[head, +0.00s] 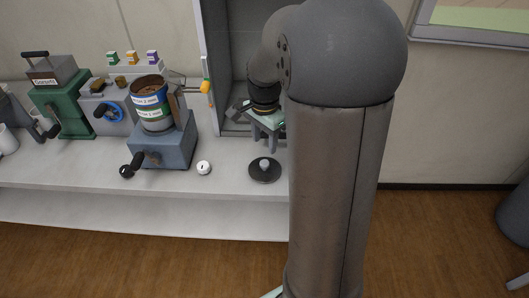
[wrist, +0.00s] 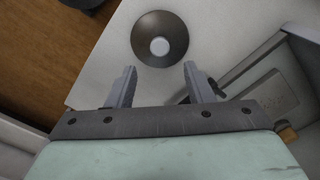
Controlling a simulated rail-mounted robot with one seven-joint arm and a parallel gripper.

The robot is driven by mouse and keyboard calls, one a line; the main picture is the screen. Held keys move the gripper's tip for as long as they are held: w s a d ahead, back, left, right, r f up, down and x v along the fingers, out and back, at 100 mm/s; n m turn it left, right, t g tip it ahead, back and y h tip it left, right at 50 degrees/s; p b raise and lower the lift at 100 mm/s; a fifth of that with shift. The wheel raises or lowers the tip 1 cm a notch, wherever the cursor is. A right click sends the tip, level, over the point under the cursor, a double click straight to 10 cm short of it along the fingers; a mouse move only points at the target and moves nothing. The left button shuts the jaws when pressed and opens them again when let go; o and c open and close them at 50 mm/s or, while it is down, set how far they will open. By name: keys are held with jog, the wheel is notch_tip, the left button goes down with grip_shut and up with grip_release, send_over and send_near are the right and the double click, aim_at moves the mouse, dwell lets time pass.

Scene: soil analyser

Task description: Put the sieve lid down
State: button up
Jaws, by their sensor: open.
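The sieve lid is a dark round disc (head: 265,170) with a pale knob in its middle. It lies flat on the pale bench near the front edge, just left of my arm in the head view. It also shows in the wrist view (wrist: 160,54), ahead of the fingertips. My gripper (wrist: 158,80) is open and empty, with its two fingers apart and clear of the lid. In the head view my gripper (head: 270,135) is above and behind the lid, partly hidden by my arm.
A sieve stack (head: 151,109) with soil stands on a blue-grey shaker (head: 165,148) to the left. A small white round knob (head: 204,168) lies between shaker and lid. A grey cabinet (head: 225,70) stands behind my gripper. Green and grey machines are farther left.

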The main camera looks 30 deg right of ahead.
jog(key=s+a+r+n, duration=0.4)
jog(key=s+a+n, duration=0.2)
jog(key=s+a, duration=0.1)
jog(key=s+a+f+n, duration=0.3)
jog(key=s+a+n, duration=0.3)
jog(key=s+n, duration=0.3)
jog(key=shift+s+a+f, duration=0.2)
jog(key=shift+s, duration=1)
